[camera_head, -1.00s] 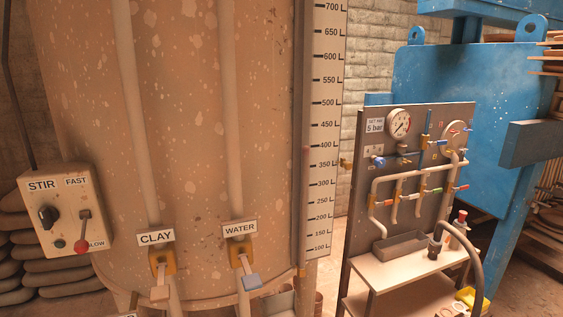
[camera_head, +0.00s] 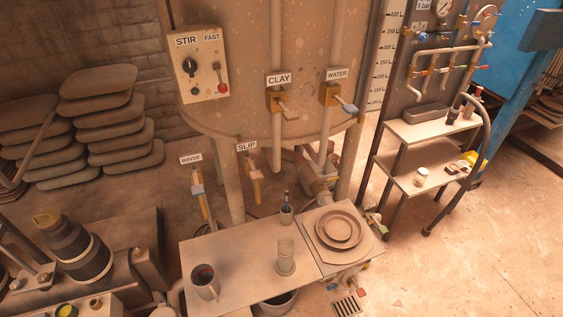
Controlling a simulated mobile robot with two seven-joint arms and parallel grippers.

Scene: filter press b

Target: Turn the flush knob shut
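No label reading flush is legible, so I cannot tell which handle is the flush knob. Labelled valves here are the clay valve (camera_head: 277,97), the water valve (camera_head: 329,94), the slip valve (camera_head: 253,171) and the rinse valve (camera_head: 197,189). A pipe panel (camera_head: 403,92) at the upper right carries small coloured handles, too small to read. A small green-ended fitting (camera_head: 375,219) sits low by the table's right edge. Neither of my grippers shows in the view.
A table (camera_head: 235,255) in front holds a mug (camera_head: 205,283), a clear cylinder (camera_head: 286,257) and round dishes (camera_head: 338,229). A shelf rack (camera_head: 425,131) stands right. Sacks (camera_head: 105,115) are stacked left. The floor (camera_head: 460,255) at right is mostly clear.

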